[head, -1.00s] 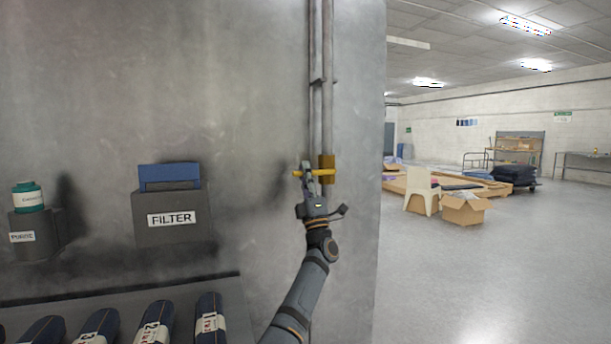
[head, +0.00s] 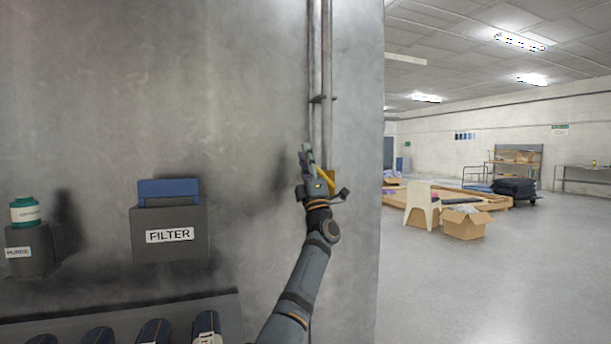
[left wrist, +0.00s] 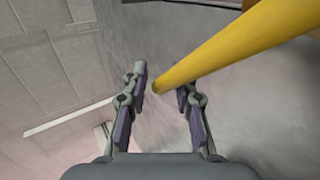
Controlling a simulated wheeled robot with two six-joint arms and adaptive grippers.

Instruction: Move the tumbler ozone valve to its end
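The tumbler ozone valve has a yellow lever (head: 324,178) on a brass-coloured body (head: 329,176) on the vertical pipes. In the head view the lever slants from upper left to lower right, partly hidden by my gripper. My left gripper (head: 306,156) is at the valve, fingers pointing up. In the left wrist view the lever (left wrist: 235,43) comes in from the upper right, and its end lies between the open fingers of my left gripper (left wrist: 163,92). The fingers stand apart and do not clamp it. My right gripper is not in view.
The pipes (head: 321,75) run up the grey wall near its right edge. A FILTER box (head: 168,220) with a blue block and a teal-lidded container (head: 24,211) are at the left. Dark bottles (head: 207,325) lie below. Open floor is at the right.

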